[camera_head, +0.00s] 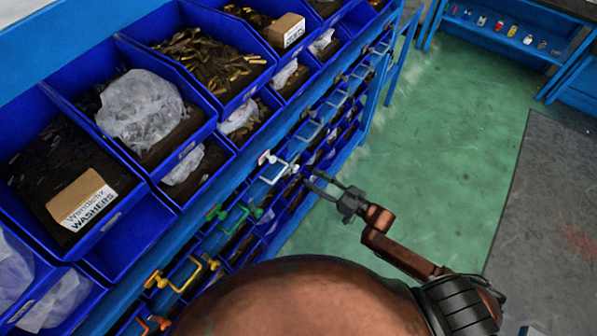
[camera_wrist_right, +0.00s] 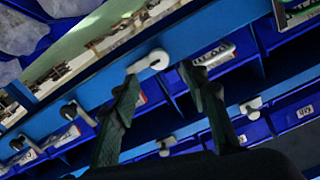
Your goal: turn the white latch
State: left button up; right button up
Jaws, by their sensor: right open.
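The white latch (camera_head: 267,158) is on the front of the blue shelf rack, in the middle of the head view. In the right wrist view the white latch (camera_wrist_right: 147,62) shows as a short handle on a round pivot on a blue rail. My right gripper (camera_head: 313,179) is open and empty, to the right of the latch in the head view. In the right wrist view its two fingers (camera_wrist_right: 159,76) are spread, with the latch near the tips and largely between them. I cannot tell whether the left finger touches the handle. My left gripper is not in view.
Green latches (camera_head: 240,214) and yellow latches (camera_head: 180,273) sit nearer along the same rack, with grey ones beyond. Blue bins (camera_head: 185,160) hold small parts, plastic bags and a washers box (camera_head: 82,200). The green floor (camera_head: 450,130) right of the rack is clear.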

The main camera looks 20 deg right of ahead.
aim_at(297, 170)
jog(key=x, duration=0.5)
jog(key=shift+w+a, duration=0.25)
jog(key=shift+w, duration=0.05)
jog(key=shift+c, duration=0.2)
jog(key=c, duration=1.1)
jog(key=shift+a, duration=0.2)
jog(key=shift+d, duration=0.1)
